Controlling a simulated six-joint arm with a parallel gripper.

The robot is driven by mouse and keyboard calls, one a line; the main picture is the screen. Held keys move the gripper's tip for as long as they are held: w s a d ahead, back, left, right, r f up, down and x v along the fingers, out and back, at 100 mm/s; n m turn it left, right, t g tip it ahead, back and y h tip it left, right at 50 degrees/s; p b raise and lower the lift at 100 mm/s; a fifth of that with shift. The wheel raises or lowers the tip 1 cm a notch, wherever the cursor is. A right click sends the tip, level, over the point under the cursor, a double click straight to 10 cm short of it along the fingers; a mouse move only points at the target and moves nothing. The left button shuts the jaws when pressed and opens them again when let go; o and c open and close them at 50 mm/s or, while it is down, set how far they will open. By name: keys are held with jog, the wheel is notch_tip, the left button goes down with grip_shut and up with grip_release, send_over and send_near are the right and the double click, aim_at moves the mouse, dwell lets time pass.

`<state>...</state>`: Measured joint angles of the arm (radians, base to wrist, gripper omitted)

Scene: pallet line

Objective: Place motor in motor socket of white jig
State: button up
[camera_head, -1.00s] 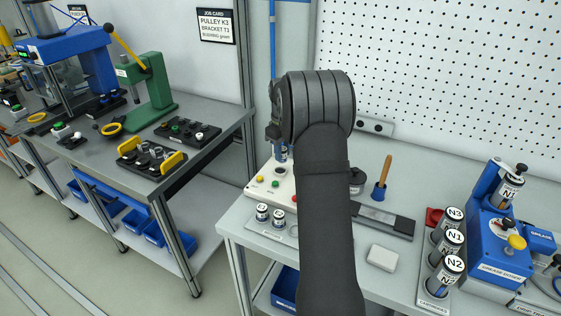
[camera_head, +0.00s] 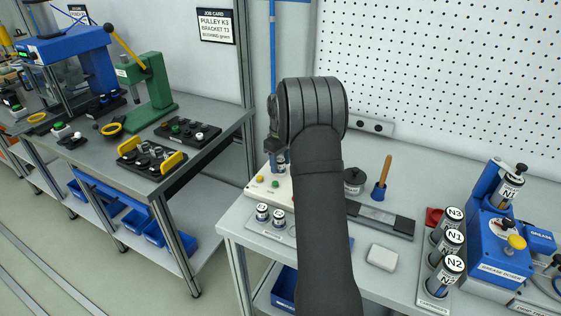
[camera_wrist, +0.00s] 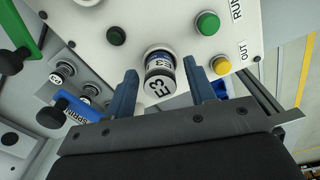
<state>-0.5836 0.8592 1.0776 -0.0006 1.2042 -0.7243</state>
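A motor (camera_wrist: 160,82), a short cylinder with a white cap marked E3, stands upright at a round socket in the white jig (camera_wrist: 90,27). In the wrist view my gripper (camera_wrist: 161,84) has one blue finger on each side of the motor, with a visible gap on both sides, so it is open. In the head view the white jig (camera_head: 257,191) sits on the bench left of my arm.
Yellow and green buttons are on the jig's top near the motor. Two small labelled cylinders (camera_head: 263,212) stand in a tray at the bench's front left.

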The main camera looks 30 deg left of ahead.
jog(key=shift+r, duration=0.1)
notch_tip(320, 180, up, 12)
dwell(0.6)
jog(key=shift+f, duration=4.15)
